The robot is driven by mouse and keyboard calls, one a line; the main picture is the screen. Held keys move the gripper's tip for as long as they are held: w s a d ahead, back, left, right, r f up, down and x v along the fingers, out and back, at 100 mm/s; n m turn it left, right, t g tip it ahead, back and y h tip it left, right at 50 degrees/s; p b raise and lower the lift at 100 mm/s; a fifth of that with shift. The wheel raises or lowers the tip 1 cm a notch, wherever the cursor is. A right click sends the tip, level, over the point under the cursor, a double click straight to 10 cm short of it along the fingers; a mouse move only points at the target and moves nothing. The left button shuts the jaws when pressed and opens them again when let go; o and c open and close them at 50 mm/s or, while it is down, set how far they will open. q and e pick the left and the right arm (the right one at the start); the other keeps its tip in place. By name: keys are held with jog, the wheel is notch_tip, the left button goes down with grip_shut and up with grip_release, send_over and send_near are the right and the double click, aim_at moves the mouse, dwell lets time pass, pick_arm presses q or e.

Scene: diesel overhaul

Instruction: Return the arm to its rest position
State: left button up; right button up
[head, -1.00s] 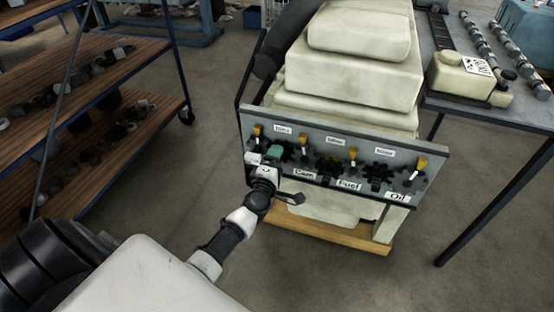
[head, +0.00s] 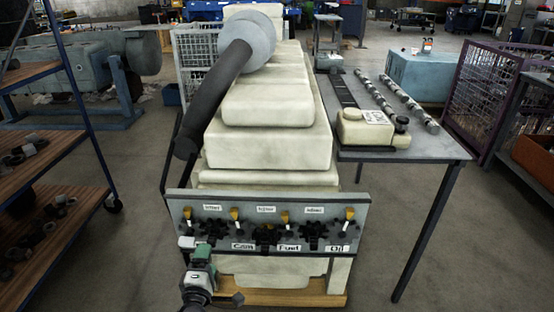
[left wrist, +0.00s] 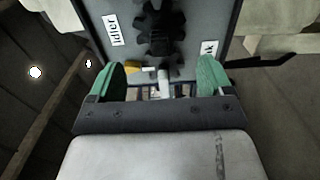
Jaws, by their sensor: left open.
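My left gripper (head: 196,250) has green fingertips and is in front of the lower left corner of the grey gear board (head: 352,212). It is open; the left wrist view shows the two fingers apart (left wrist: 162,79). A white peg with a yellow end (left wrist: 134,67) shows between and beyond the fingers; I cannot tell whether they touch it. A black gear (left wrist: 160,25) and an "Idler" label (left wrist: 113,30) are above it in that view. The arm's lower part leaves the head view at the bottom. My right gripper is not in view.
The cream engine (head: 268,150) stands behind the board on a wooden base (head: 335,300). A grey table (head: 440,150) with shafts and a cream part (head: 364,132) is at right. Shelves (head: 45,215) with small parts stand at left. Floor in front is partly clear.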

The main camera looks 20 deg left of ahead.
pick_arm(q)
jog(key=s+d+f+m+g+h+p, duration=0.2)
jog(key=s+d+f+m+g, duration=0.15)
jog(key=s+f+m, duration=0.55)
jog(key=s+d+f+m+g+h+p, duration=0.25)
jog(key=s+f+g, duration=0.2)
jog(key=f, duration=0.75)
jog(key=s+f+m+g+p, duration=0.1)
jog(key=s+f+m+g, duration=0.2)
jog(key=s, duration=0.7)
jog(key=s+d+f+m+g+p, duration=0.1)
jog(key=s+f+m, duration=0.3)
jog(key=s, duration=0.5)
jog(key=s+d+f+m+g+p, duration=0.1)
jog(key=s+f+m+g, duration=0.3)
jog(key=s, duration=0.6)
jog(key=shift+s+d+f+m+g+p, duration=0.15)
jog(key=shift+s+d+m+g+p, duration=0.1)
jog(key=shift+s+m+g+p, duration=0.15)
